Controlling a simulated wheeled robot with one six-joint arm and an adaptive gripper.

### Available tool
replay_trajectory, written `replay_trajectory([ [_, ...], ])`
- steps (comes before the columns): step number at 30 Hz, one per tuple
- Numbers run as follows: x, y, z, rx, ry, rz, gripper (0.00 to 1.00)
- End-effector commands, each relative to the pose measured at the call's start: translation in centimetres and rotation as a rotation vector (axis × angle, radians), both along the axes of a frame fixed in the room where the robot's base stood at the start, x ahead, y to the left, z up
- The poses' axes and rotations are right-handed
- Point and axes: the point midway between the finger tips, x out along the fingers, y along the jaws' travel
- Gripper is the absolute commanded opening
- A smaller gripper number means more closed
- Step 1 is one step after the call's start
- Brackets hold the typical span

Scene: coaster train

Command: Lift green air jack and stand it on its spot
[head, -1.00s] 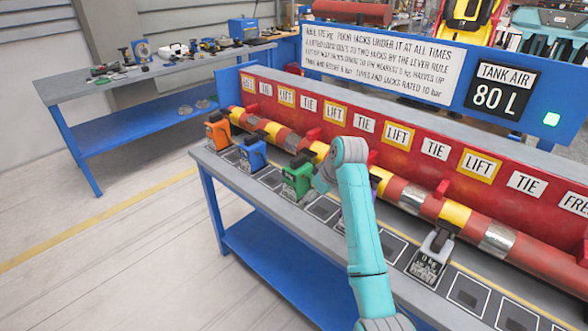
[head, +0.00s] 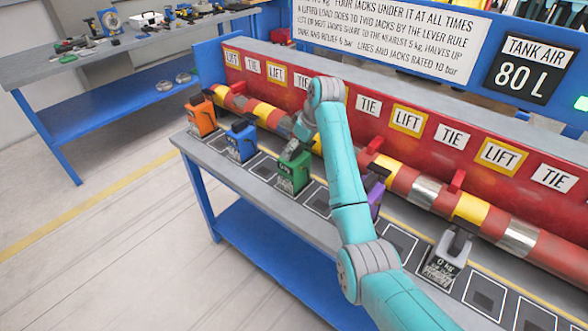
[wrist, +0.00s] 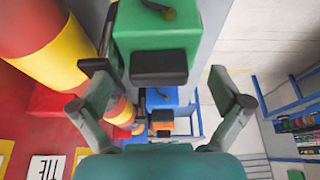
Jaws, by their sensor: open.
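The green air jack (head: 294,175) stands upright on the bench, in the row in front of the striped pipe. In the wrist view the green jack (wrist: 150,35) shows its green body and a black block, between and beyond my fingers. My gripper (wrist: 160,82) is open, with one finger on each side of the jack's line; I see no contact. In the head view my gripper (head: 297,148) is just above and behind the jack, partly hidden by my arm. Dark outlined spots (head: 317,196) line the bench; which one belongs to the green jack I cannot tell.
An orange jack (head: 202,118) and a blue jack (head: 241,140) stand to the left. A purple jack (head: 376,198) is partly behind my arm, and a grey jack (head: 446,255) stands farther right. The red-yellow pipe (head: 470,208) runs close behind them.

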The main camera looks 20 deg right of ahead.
Motion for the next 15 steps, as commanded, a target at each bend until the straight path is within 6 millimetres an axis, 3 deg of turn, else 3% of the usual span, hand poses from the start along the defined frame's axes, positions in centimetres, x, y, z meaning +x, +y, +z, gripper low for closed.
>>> replay_trajectory([
  [15,1.9,1.1,-4.8,0.000,0.000,-0.001,1.00],
])
